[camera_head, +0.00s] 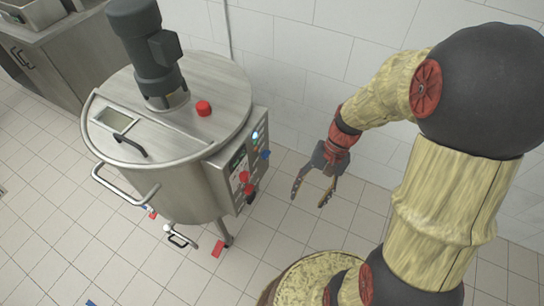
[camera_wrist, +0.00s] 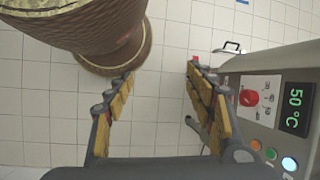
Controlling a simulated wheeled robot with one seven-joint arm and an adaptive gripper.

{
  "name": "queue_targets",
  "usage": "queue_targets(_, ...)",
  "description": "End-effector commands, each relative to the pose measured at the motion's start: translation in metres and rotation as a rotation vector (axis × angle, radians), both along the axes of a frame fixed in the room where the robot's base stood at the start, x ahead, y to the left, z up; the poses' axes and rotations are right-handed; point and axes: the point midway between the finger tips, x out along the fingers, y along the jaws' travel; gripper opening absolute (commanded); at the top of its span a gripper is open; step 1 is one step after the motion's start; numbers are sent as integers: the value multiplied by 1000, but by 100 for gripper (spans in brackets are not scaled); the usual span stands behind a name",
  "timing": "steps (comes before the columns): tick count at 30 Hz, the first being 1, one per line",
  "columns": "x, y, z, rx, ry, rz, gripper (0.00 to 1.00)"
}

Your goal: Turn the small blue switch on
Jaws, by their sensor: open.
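A small blue switch (camera_head: 266,154) sticks out at the right edge of the control box on the steel vat (camera_head: 165,180). Whether it is on or off cannot be told. It is not clearly seen in the wrist view. My gripper (camera_head: 308,200) is open and empty, to the right of the control box and apart from it, pointing down. In the wrist view my gripper (camera_wrist: 161,72) has its fingers spread over bare floor, and the control panel (camera_wrist: 265,115) is at the right edge.
The panel has a red knob (camera_wrist: 249,98), a green "50°C" display (camera_wrist: 295,108), and orange, green and pale blue (camera_wrist: 289,163) round buttons. A red button (camera_head: 203,108) sits on the vat lid. A tiled wall (camera_head: 300,50) stands behind. Tiled floor between gripper and vat is clear.

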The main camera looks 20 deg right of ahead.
Motion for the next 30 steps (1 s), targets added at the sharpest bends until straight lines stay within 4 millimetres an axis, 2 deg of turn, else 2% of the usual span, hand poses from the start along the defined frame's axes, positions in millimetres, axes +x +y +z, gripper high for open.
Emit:
queue_targets(1,1,2,-16,52,53,-57,55)
queue_targets(3,6,8,-34,125,115,-139,55)
queue_targets(11,32,32,-102,417,321,-481,55)
queue_targets(19,81,45,-172,746,465,-890,55)
queue_targets(25,136,32,-212,986,461,-1180,55)
queue_targets(28,169,15,-214,1082,406,-1273,55)
queue_targets(30,193,-1,-205,1140,349,-1314,55)
